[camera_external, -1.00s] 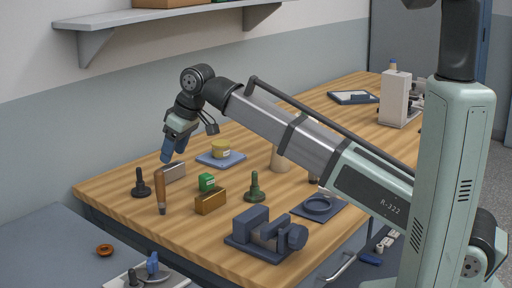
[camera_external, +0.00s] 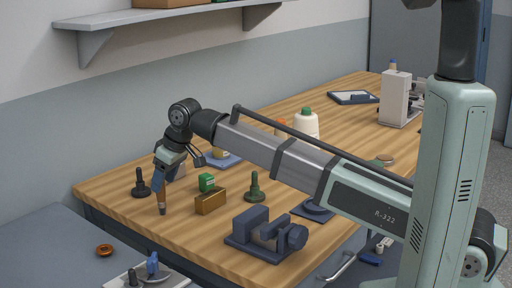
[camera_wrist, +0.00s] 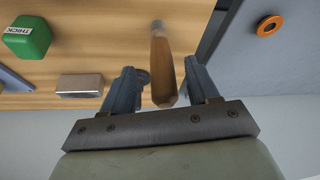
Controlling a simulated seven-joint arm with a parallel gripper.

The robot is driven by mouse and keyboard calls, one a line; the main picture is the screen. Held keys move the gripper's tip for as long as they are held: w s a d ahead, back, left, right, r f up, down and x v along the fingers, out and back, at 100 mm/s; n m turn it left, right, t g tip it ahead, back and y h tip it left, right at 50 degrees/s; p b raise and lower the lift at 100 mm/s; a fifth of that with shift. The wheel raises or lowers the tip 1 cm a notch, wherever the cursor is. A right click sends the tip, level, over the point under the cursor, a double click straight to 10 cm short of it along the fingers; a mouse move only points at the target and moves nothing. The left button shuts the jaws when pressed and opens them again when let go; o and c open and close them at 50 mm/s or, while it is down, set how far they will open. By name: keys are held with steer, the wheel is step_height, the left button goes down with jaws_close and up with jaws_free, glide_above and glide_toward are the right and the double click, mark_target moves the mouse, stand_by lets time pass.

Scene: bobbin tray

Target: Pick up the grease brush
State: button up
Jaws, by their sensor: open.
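The grease brush, which I take to be the upright wooden handle with a dark lower end (camera_external: 162,204), stands near the front left corner of the wooden bench. In the wrist view its brown handle (camera_wrist: 163,66) lies between my two blue fingers, with visible space on both sides. My gripper (camera_external: 160,178) is open and pointing down over the brush, its fingers covering the handle's upper part in the external view. In the wrist view my gripper (camera_wrist: 163,85) has nothing clamped between its fingers.
A black knobbed stand (camera_external: 140,184) is just left of the brush. A brass block (camera_external: 210,201), a green box (camera_external: 207,182) and a green knobbed stand (camera_external: 255,187) are to its right. A grey block (camera_wrist: 80,85) shows near one finger. The bench's front edge is close.

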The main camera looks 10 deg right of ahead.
mark_target(161, 201)
steer(key=shift+x, duration=1.95)
steer(key=shift+s+a, duration=0.1)
steer(key=c, duration=1)
steer(key=shift+r, duration=0.1)
steer(key=shift+c, duration=0.2)
